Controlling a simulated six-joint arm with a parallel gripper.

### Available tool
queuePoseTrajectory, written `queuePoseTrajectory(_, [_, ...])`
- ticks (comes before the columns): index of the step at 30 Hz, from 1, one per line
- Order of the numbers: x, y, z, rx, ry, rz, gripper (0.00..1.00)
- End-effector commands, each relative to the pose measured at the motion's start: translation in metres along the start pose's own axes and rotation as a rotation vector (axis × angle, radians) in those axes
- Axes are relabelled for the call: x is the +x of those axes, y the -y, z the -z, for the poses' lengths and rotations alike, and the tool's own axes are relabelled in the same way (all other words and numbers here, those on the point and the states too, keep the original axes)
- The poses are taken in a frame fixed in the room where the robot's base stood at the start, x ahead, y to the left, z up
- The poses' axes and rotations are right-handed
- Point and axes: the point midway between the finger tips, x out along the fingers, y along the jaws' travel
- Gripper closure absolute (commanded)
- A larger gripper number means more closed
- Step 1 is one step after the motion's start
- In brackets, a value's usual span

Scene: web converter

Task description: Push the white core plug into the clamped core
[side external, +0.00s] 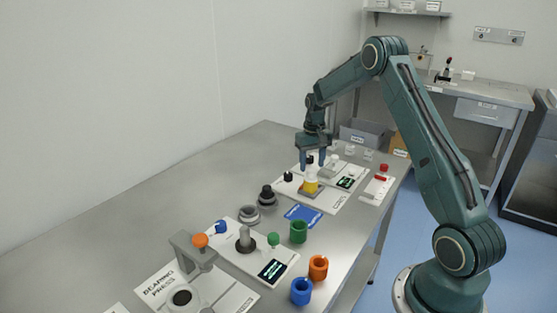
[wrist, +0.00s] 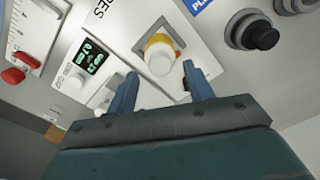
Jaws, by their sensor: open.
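The white core plug (wrist: 160,60) shows in the wrist view as a pale round piece at the yellow core (wrist: 157,40). How deep it sits in the core I cannot tell. In the side external view the yellow core (side external: 310,187) stands upright on a white station plate, below my gripper (side external: 313,168). My gripper's two blue fingers are open and point down, one to each side of the plug in the wrist view. I cannot tell whether they touch it.
A lit display (side external: 346,183) is on the same plate, right of the core. A blue mat (side external: 303,216) and dark-and-grey round parts (side external: 250,214) lie nearer the camera. Green (side external: 298,231), orange (side external: 318,267) and blue (side external: 301,291) cups stand along the front edge. The table's far left is clear.

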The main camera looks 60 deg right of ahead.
Motion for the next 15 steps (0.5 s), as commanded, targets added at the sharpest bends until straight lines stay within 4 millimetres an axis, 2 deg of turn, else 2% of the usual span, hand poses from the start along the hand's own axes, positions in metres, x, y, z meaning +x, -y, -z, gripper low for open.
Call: queuePoseTrajectory(15, [-0.085,0.0,0.0,0.0,-0.002,0.0,0.48])
